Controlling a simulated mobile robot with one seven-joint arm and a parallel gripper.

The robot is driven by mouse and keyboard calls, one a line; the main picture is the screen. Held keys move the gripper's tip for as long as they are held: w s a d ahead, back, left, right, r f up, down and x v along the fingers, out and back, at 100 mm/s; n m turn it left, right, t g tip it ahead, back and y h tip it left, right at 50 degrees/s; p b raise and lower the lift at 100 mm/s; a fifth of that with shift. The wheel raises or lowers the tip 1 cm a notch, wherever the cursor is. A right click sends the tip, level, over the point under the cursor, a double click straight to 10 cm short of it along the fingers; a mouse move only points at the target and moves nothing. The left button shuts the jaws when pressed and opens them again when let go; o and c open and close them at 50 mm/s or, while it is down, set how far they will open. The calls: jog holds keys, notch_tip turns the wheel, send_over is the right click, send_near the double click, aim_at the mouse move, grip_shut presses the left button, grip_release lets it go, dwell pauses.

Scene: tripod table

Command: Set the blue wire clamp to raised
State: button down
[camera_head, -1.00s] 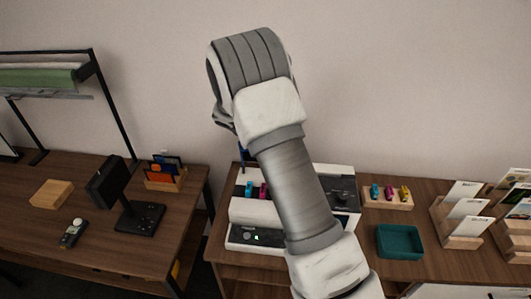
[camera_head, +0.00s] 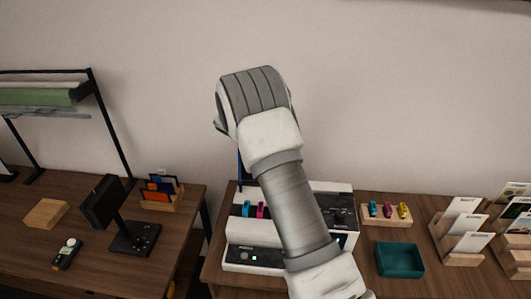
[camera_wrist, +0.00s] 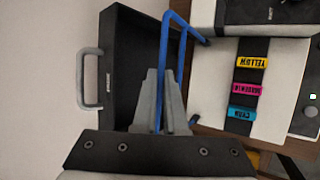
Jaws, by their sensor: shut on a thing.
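The blue wire clamp (camera_wrist: 164,45) is a bent blue wire loop in the wrist view. One leg runs down between the fingers of my gripper (camera_wrist: 160,78), which is shut on it. The other leg bends right toward the white machine (camera_wrist: 210,95). In the head view a short piece of the blue clamp (camera_head: 240,175) stands upright, left of my arm. My arm hides the gripper and the rest of the clamp there. The white machine (camera_head: 236,256) stands below it, partly behind my arm.
Cyan, magenta and yellow cartridges (camera_wrist: 251,62) sit on the machine. A black lid-like part (camera_wrist: 122,50) with a grey handle (camera_wrist: 90,80) is beside the fingers. A wooden cartridge holder (camera_head: 388,219) and teal tray (camera_head: 400,261) stand right. A black stand (camera_head: 133,238) is left.

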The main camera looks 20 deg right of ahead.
jog(key=c, duration=1)
grip_release()
jog(key=shift+w, duration=0.15)
jog(key=shift+o, duration=0.2)
jog(key=b+v, duration=0.2)
jog(key=v, duration=1.5)
jog(key=shift+s, duration=0.25)
jog(key=shift+r, duration=0.15)
